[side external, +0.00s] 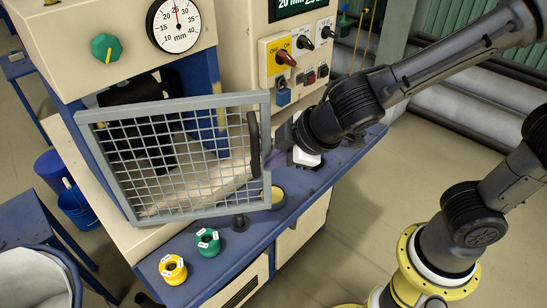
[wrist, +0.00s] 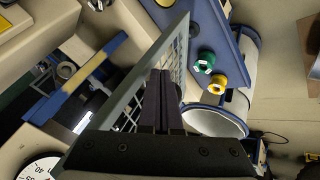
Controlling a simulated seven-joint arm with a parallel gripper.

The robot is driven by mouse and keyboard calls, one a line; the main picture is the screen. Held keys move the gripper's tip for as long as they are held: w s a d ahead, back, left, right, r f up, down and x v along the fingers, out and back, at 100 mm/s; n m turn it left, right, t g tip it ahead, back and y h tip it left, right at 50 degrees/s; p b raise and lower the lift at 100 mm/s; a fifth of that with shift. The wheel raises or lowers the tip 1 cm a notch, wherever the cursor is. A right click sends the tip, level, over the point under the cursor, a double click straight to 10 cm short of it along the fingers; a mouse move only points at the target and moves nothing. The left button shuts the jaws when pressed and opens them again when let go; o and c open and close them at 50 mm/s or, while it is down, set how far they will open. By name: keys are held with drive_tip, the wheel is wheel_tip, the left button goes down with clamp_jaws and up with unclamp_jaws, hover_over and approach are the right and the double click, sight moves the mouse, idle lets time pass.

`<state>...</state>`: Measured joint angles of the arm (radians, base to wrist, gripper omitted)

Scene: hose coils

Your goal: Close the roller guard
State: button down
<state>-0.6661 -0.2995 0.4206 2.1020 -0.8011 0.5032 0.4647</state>
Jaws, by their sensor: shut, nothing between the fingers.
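The roller guard (side external: 175,212) is a grey framed mesh panel with a dark upright handle (side external: 254,145) near its right edge. It stands partly swung out in front of the machine, with a gap between it and the rollers behind. In the wrist view the guard's frame (wrist: 125,95) runs diagonally, close to the left of my fingers. My gripper (side external: 272,163) is at the right edge of the guard, just beside the handle; its shut, empty fingers show in the wrist view (wrist: 161,75). I cannot tell whether they touch the guard. The rollers are largely hidden behind the mesh.
A green coil (side external: 208,242) and a yellow coil (side external: 173,269) sit on the blue ledge (side external: 238,262) in front of the guard. A yellow switch plate (side external: 276,58) with a lever is above right. A round dial (side external: 173,25) and green knob (side external: 105,46) are on the upper housing.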

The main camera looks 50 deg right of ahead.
drive_tip(key=shift+w+d, duration=0.15)
drive_tip(key=shift+w, duration=0.05)
idle(0.3)
drive_tip(key=w+d, duration=0.3)
drive_tip(key=w, duration=0.5)
drive_tip(key=w+d, duration=0.4)
drive_tip(key=w, duration=0.4)
drive_tip(key=shift+w+d, duration=0.15)
drive_tip(key=shift+w, duration=0.05)
